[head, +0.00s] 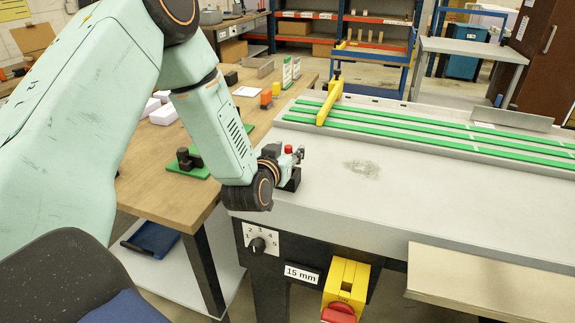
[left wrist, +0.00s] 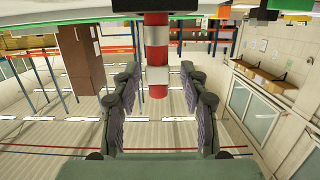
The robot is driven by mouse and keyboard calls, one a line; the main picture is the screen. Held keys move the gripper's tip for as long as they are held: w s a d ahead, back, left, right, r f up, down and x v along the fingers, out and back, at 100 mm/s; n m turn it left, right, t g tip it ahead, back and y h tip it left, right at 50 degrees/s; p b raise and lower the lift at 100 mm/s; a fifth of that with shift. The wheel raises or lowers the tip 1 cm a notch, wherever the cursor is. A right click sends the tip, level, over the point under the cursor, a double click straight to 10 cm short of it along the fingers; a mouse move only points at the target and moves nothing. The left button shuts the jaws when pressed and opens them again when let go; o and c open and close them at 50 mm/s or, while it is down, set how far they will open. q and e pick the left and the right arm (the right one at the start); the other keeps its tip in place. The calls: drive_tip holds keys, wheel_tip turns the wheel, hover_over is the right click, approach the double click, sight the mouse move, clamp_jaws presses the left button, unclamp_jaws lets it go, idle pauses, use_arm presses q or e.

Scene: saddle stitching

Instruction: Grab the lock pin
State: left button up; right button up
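The lock pin shows as a red cap (head: 288,149) above a small black block (head: 292,181) at the left end of the machine table. In the left wrist view the lock pin (left wrist: 157,48) is a red and white banded cylinder coming from the top edge. My left gripper (left wrist: 160,72) is open there, with one finger on each side of the pin and a visible gap on both sides. In the head view my left gripper (head: 297,155) is at the pin, partly hidden by my wrist. My right gripper is not in view.
The grey machine table (head: 375,205) has green strips (head: 420,122) and a yellow bar (head: 329,103) farther back. A wooden bench (head: 165,195) on the left holds small items, including an orange bottle (head: 266,99). The middle of the machine table is clear.

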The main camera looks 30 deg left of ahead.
use_arm(q)
drive_tip(key=shift+a, duration=0.1)
drive_tip(key=shift+c, duration=0.7)
drive_tip(key=shift+w+d+r, duration=0.1)
drive_tip(key=shift+d, duration=0.25)
drive_tip(key=c, duration=0.4)
drive_tip(key=shift+a, duration=0.1)
clamp_jaws()
drive_tip(key=shift+a, duration=0.2)
drive_tip(key=shift+d, duration=0.15)
